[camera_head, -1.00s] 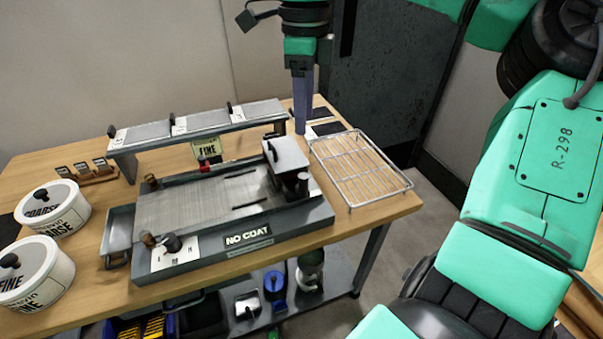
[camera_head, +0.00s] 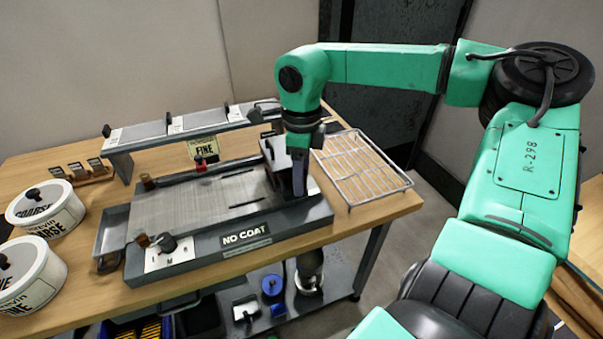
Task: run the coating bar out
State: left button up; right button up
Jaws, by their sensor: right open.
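The coating bar (camera_head: 273,153), a pale block on a dark carriage, stands at the right end of the grey coater (camera_head: 195,195). Its dark knob, on the near right side, is largely hidden behind my gripper. My right gripper (camera_head: 300,188) points down at this knob with its jaws open. I cannot tell whether the fingers are around the knob or just in front of it. The coater's flat bed to the left of the bar is bare. A "NO COAT" sign (camera_head: 246,235) is on its front edge. My left gripper is out of view.
A raised shelf (camera_head: 190,127) with flat plates stands behind the coater. A wire rack (camera_head: 362,168) lies to the right. Two white tubs, COARSE (camera_head: 62,218) and FINE (camera_head: 40,285), stand at the left. A small tray (camera_head: 112,238) adjoins the coater's left end.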

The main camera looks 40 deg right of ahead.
grip_shut()
dwell(1.4)
